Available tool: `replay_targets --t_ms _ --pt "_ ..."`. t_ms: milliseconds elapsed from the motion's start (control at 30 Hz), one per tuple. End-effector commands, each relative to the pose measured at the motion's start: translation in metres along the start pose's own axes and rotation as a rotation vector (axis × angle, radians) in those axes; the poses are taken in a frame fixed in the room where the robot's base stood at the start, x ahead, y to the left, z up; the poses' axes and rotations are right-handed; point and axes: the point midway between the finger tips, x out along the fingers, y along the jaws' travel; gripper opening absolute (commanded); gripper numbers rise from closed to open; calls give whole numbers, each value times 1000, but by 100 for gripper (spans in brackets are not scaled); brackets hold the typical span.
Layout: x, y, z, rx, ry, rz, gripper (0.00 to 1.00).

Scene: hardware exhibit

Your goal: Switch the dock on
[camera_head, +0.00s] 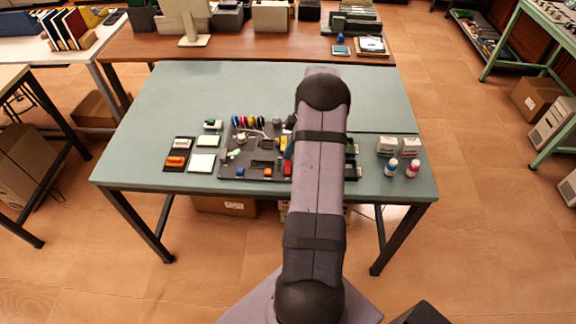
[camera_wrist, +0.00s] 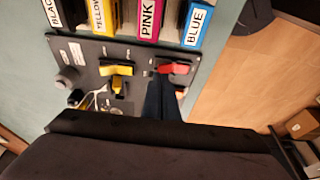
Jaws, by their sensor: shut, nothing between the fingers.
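A dark panel (camera_head: 228,172) with several coloured parts lies on the green table, partly hidden by my arm in the head view. In the wrist view the panel (camera_wrist: 130,53) carries a red switch-like part (camera_wrist: 174,68) and a yellow one (camera_wrist: 117,69). My gripper (camera_wrist: 163,84) shows as narrow dark fingers, shut and empty, just below the red part. I cannot tell whether they touch it.
Labelled black, yellow (camera_wrist: 102,17), pink (camera_wrist: 149,19) and blue (camera_wrist: 197,25) blocks line the panel's far side. A grey knob (camera_wrist: 67,79) and a pale cable sit left. Small bottles (camera_head: 391,167) and white boxes (camera_head: 387,146) stand right. The table's back left is clear.

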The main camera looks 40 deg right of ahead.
Motion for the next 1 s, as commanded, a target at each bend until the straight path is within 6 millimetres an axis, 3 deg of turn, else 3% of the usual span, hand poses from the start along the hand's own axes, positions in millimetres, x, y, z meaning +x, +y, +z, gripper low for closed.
replay_targets --t_ms 1000 --pt "12 0 4 0 0 0 0"
